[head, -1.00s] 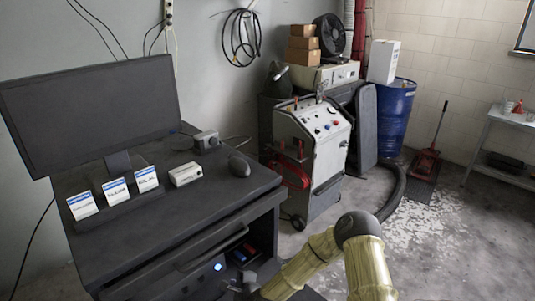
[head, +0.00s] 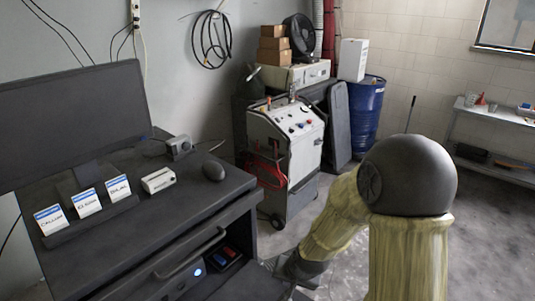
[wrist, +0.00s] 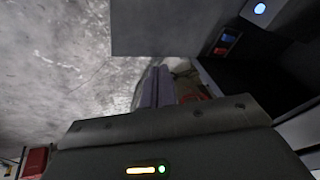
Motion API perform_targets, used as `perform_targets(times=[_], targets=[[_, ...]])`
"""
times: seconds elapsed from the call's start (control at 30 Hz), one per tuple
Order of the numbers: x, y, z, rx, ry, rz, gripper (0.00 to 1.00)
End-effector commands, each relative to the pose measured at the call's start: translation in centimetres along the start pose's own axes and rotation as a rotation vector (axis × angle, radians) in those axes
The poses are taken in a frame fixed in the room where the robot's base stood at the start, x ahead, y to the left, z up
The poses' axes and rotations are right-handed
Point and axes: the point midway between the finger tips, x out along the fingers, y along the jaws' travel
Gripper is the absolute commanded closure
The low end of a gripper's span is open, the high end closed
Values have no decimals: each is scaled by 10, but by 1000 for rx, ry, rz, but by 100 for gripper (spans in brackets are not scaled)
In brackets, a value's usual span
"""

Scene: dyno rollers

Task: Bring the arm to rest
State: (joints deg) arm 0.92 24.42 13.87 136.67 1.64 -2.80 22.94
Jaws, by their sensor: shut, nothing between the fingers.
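My arm shows in the head view with its dark elbow raised at the right and pale yellow sleeved links on both sides of it. The end of the arm reaches down beside the open compartment of the dark cabinet (head: 150,235); in that view I cannot make out the fingertips. In the wrist view my gripper (wrist: 157,82) has its two grey fingers side by side, shut and empty. They point over the concrete floor (wrist: 60,60), close to the cabinet's compartment, and touch nothing that I can see.
The cabinet carries a monitor (head: 75,125), several label cards, a small white box (head: 158,180) and a mouse (head: 214,170). A wheeled machine (head: 285,145) and a blue drum (head: 366,115) stand behind. A shelf (head: 490,120) is at the right. Floor at the right is clear.

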Motion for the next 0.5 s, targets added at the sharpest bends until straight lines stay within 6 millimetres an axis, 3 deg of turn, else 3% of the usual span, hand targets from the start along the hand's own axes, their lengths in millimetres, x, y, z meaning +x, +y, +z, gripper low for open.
perform_targets(times=[0.03,0.3,0.5], targets=[[-18,12,0,-36,2,30,100],[-98,70,28,-199,-62,153,100],[-128,91,49,-258,-106,182,100]])
